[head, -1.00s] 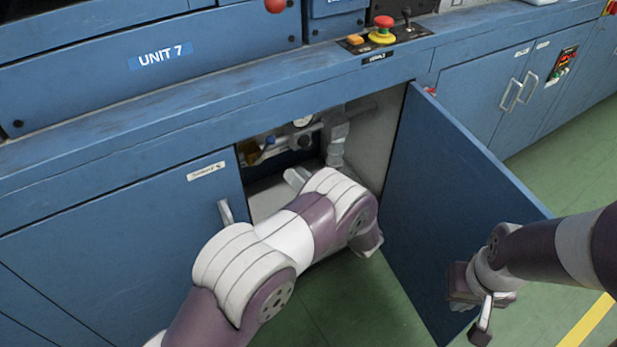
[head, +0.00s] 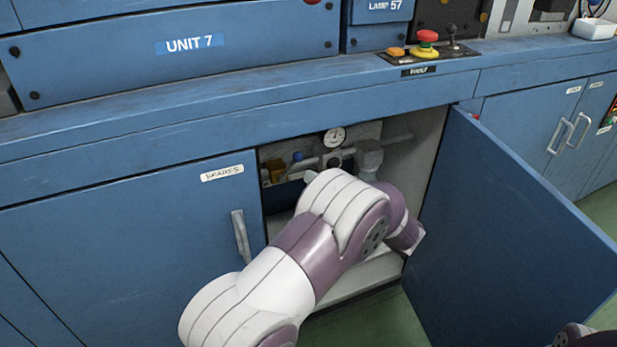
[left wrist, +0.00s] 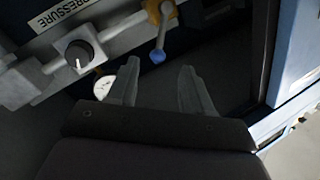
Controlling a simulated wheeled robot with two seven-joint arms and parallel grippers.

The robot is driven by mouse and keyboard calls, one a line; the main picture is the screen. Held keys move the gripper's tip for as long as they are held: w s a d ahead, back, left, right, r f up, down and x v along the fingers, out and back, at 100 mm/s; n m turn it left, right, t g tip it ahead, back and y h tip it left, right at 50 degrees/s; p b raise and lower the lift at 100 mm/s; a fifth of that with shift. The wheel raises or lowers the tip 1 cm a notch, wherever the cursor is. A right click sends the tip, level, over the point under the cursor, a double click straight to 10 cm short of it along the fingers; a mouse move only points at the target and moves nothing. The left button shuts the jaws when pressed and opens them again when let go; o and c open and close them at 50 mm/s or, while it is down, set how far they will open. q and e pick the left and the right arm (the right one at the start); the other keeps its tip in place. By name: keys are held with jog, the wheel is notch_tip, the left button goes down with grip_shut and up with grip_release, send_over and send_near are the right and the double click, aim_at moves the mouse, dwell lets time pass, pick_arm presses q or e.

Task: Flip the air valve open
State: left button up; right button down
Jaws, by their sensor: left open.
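The air valve is inside the open cabinet. In the head view its yellow body (head: 277,169) and blue-tipped lever (head: 298,157) show at the opening's left side. In the left wrist view the yellow body (left wrist: 161,12) sits on a grey pipe, and the lever runs toward me, ending in a blue tip (left wrist: 157,57). My left gripper (left wrist: 157,78) is open and empty, with the blue tip ahead of the gap between its fingers. I see no contact. In the head view my own left arm mostly hides this gripper. Only a bit of my right arm shows at bottom right.
A pressure gauge (head: 335,137) sits beside the valve, and a black knob (left wrist: 78,54) is on the pipe. The cabinet's left door (head: 120,240) is shut. The right door (head: 510,220) stands open. A red button (head: 428,36) is on the ledge above.

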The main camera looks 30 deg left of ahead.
aim_at(296, 162)
pick_arm(q)
jog(key=b+x, duration=0.3)
jog(key=x, duration=0.5)
jog(key=shift+w+b, duration=0.15)
jog(key=shift+b, duration=0.15)
grip_shut()
